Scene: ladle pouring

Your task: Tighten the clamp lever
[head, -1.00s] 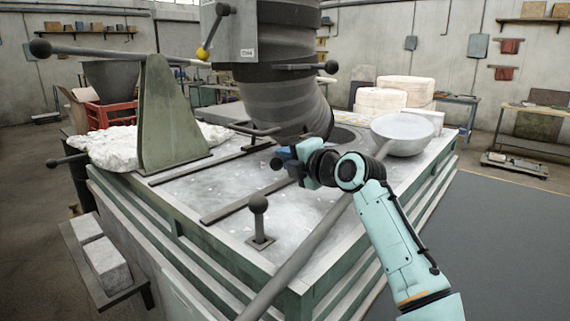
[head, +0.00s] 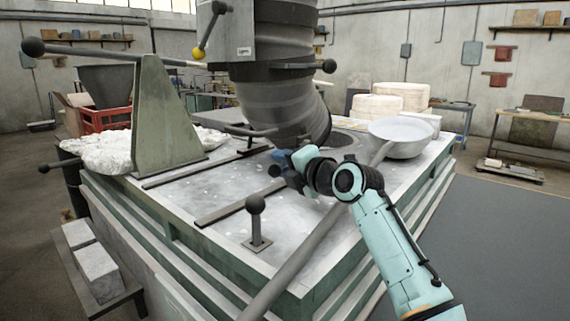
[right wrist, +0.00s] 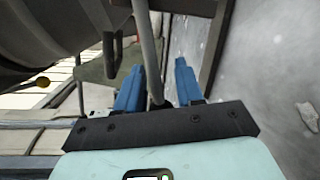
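A thin grey lever (right wrist: 146,45) rises between my right gripper's fingers in the right wrist view, with a dark lower end near the palm. It seems to be the clamp lever, and in the head view a dark ball knob (head: 275,170) shows beside the fingers. My right gripper (head: 281,160) is at the base of the dark furnace-like column (head: 285,105). Its two blue fingers (right wrist: 158,88) are apart, with the lever closer to the left finger and a gap on the right. Contact is not clear. My left gripper is not in view.
A long-handled ladle (head: 400,134) lies across the table's right side, its handle running under my right arm. A short post with a ball knob (head: 256,204) stands at the front of the table (head: 220,240). A green upright bracket (head: 162,130) stands at the left.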

